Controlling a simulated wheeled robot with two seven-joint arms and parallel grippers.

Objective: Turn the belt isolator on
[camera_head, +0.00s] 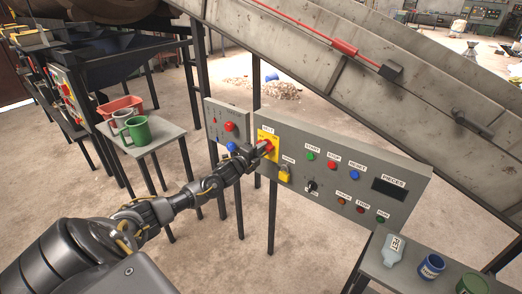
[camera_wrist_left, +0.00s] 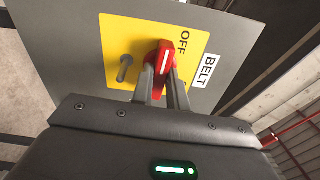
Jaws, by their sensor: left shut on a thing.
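The belt isolator is a red rotary handle (camera_wrist_left: 165,62) on a yellow plate (camera_wrist_left: 117,38) with the words OFF and BELT beside it. In the head view the yellow plate (camera_head: 263,136) sits at the left end of the grey control panel (camera_head: 330,150). My left gripper (camera_wrist_left: 163,85) is shut on the red handle, one finger on each side. In the head view my left gripper (camera_head: 262,149) reaches the plate and partly hides the handle. The handle's white line points toward the gripper's side-to-side middle. My right gripper is not in view.
A yellow padlock (camera_head: 284,174) hangs on the panel just below the isolator. Buttons and a dark display (camera_head: 389,188) are to the right. A side table (camera_head: 158,138) with mugs stands left; a table with a bottle (camera_head: 393,250) stands at lower right. A conveyor (camera_head: 350,75) slopes behind.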

